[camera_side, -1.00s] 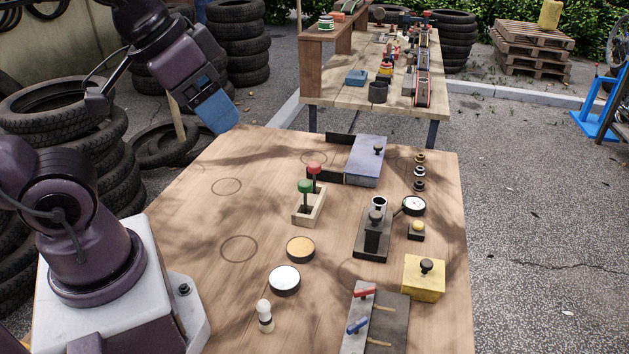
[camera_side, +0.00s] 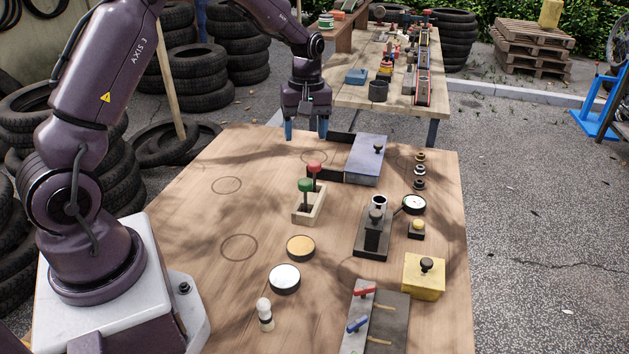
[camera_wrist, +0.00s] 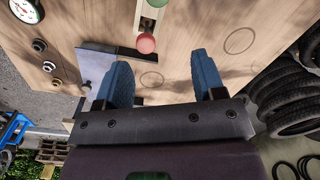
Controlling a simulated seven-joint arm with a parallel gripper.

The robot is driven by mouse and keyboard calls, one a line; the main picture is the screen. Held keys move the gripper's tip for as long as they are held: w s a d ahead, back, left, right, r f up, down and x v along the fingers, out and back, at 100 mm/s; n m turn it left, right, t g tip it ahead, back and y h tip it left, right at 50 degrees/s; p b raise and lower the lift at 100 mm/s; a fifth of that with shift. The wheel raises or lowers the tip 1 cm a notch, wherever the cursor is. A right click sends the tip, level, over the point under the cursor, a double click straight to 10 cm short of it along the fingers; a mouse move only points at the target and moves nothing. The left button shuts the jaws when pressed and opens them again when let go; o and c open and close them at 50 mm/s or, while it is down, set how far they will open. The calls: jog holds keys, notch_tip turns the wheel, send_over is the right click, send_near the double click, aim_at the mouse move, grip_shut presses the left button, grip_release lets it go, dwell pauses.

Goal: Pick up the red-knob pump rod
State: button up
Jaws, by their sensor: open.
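The red-knob pump rod (camera_side: 314,167) stands upright in a light wooden holder (camera_side: 309,210), at its far end. A green-knob rod (camera_side: 305,187) stands in the same holder on the near side. In the wrist view the red knob (camera_wrist: 146,43) lies in front of the fingers, with the green knob (camera_wrist: 157,3) beyond it at the top edge. My gripper (camera_side: 305,137) points down with its blue fingers apart and empty, above the table's far edge, beyond and higher than the red knob. The wrist view shows both open fingers (camera_wrist: 160,78).
A blue-grey lidded box (camera_side: 365,163) with dark flaps stands right of the holder. A black pump block (camera_side: 373,236), a gauge (camera_side: 413,205) and a yellow block (camera_side: 424,279) are further right. The table's left side (camera_side: 200,215) is clear apart from drawn circles.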

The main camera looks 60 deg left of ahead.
aim_at(314, 161)
jog(key=w+f+n, duration=0.1)
jog(key=f, duration=0.3)
jog(key=w+a+f+n, duration=0.1)
jog(key=f+n, duration=0.1)
jog(key=f, duration=0.2)
jog(key=w+a+f+n, duration=0.1)
jog(key=f+n, duration=0.1)
jog(key=f, duration=0.2)
jog(key=shift+w+f+t, duration=0.15)
jog(key=shift+f+t, duration=0.15)
jog(key=c, duration=1)
